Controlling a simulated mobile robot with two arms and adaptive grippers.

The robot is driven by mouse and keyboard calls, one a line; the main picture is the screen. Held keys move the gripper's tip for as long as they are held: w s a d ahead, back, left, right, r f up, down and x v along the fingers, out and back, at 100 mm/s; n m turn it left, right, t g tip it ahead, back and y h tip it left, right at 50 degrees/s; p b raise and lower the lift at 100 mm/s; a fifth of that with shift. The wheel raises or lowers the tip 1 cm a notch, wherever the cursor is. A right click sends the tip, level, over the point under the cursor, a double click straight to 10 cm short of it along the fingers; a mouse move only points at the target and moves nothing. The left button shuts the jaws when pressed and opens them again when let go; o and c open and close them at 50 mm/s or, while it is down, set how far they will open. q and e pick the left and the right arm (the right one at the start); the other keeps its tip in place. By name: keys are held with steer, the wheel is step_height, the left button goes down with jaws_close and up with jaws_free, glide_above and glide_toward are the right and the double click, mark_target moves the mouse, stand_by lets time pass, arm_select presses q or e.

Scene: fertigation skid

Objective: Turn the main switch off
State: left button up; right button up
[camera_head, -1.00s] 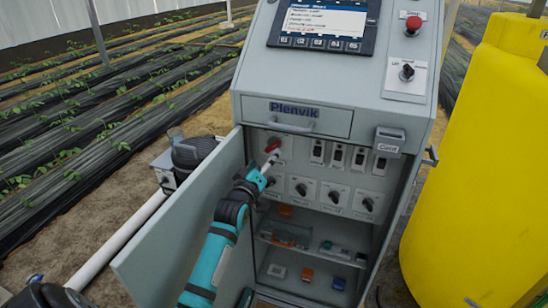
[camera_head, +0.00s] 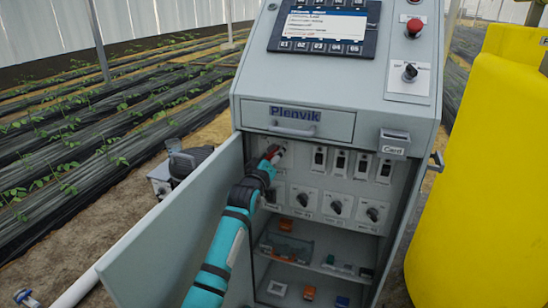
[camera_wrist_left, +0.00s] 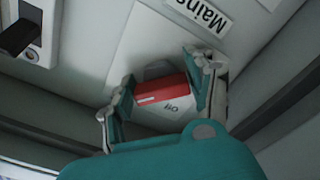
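The main switch has a red handle (camera_head: 277,154) on a pale plate, at the top left of the panel inside the open cabinet. In the left wrist view the red handle (camera_wrist_left: 162,90) lies nearly level below a label reading "Mains", with "Off" lettering beside it. My left gripper (camera_head: 271,158) is at the switch. In that wrist view its fingers (camera_wrist_left: 160,95) are spread, one at each end of the handle. I cannot tell whether they touch it. In the head view the gripper hides part of the switch. My right gripper is not in view.
The open cabinet door (camera_head: 185,235) stands left of my arm. Breakers (camera_head: 340,162) and black rotary knobs (camera_head: 336,207) sit right of and below the switch. Small parts lie on shelves lower down. A yellow tank (camera_head: 480,190) stands at the right.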

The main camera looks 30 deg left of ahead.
arm_select(q)
steer(key=c, duration=0.7)
steer(key=shift+o, duration=0.2)
steer(key=shift+n+p, duration=0.3)
steer(key=shift+p, duration=0.05)
steer(key=shift+d+r+n+p, duration=0.1)
steer(key=shift+r+n+p, duration=0.1)
steer(key=shift+n+p, duration=0.7)
steer(key=n+p, duration=0.3)
steer(key=n, duration=0.1)
steer(key=shift+r, duration=0.1)
steer(key=n+p, duration=0.3)
steer(key=n, duration=0.3)
steer(key=shift+r, duration=0.15)
steer(key=n+p, duration=0.2)
steer(key=n, duration=0.3)
steer(key=shift+n, duration=0.4)
